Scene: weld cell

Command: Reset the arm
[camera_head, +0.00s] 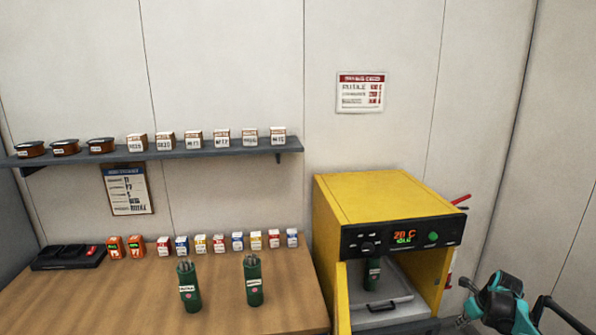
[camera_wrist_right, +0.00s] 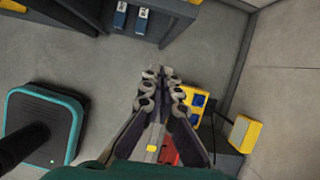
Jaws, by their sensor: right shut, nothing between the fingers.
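My right arm (camera_head: 500,302) comes in at the lower right of the head view, teal and black, to the right of the yellow oven. In the right wrist view my right gripper (camera_wrist_right: 161,74) is shut with nothing between its fingers, above the grey floor. It touches nothing that I can see. My left gripper is not in view.
The yellow oven (camera_head: 372,198) is open, with a green canister (camera_head: 373,273) inside. Two green canisters, left (camera_head: 188,287) and right (camera_head: 253,281), stand on the wooden bench (camera_head: 100,300). A shelf (camera_head: 215,152) holds small boxes. A yellow box (camera_wrist_right: 244,134) stands near the wall.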

